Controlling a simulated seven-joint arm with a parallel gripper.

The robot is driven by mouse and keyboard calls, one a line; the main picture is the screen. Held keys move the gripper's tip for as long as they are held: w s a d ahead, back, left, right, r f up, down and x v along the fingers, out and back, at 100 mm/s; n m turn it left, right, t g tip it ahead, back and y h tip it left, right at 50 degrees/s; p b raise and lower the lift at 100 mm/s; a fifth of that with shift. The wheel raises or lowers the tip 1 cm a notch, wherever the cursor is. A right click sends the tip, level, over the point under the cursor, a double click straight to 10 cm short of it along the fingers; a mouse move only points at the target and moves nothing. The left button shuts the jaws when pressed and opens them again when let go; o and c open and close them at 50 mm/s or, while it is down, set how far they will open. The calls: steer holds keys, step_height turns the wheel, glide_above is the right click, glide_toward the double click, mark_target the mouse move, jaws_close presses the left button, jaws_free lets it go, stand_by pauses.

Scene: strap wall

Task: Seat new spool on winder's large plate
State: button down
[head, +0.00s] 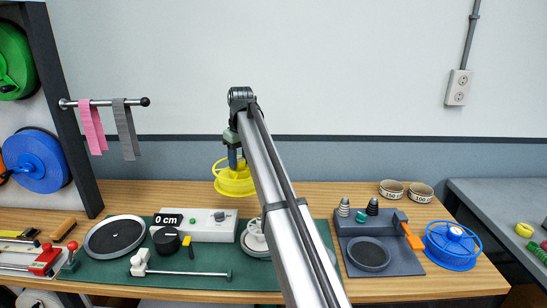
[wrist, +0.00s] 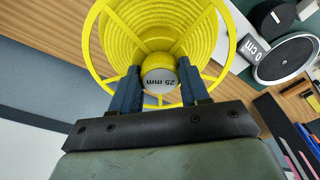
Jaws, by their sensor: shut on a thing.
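A yellow open-frame spool (head: 235,182) hangs in my gripper (head: 233,160), above the back of the wooden table. In the wrist view my gripper (wrist: 158,85) is shut on the spool's central hub, which is labelled "25 mm"; the yellow spool rim (wrist: 108,75) surrounds the fingers. A large round dark plate with a pale rim (head: 115,236) lies bare at the left of the green mat and also shows in the wrist view (wrist: 286,60). A white winder box (head: 205,226) with a "0 cm" display stands beside it. My arm hides part of the mat.
A blue spool (head: 452,244) stands at the right by a grey stand with a dark round plate (head: 368,254). A black knob (head: 167,240), a white-headed rod (head: 180,272) and red-handled tools (head: 44,259) lie near the large plate. A strap rail (head: 105,102) juts from the left rack.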

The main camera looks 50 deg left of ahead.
steer(key=s+a+f+n, duration=0.2)
steer(key=s+a, duration=0.5)
steer(key=s, duration=0.6)
steer(key=s+a+f+n, duration=0.3)
steer(key=s+a, duration=0.5)
steer(key=s, duration=0.5)
steer(key=s+a+f+n, duration=0.2)
steer(key=s+a, duration=0.5)
steer(key=s, duration=0.5)
step_height(320, 180, down, 6)
steer(key=shift+s+f+g, duration=0.15)
steer(key=shift+f+g, duration=0.05)
steer(key=shift+g, duration=0.2)
steer(key=shift+f, duration=0.45)
steer(key=shift+c, duration=2.4)
jaws_free()
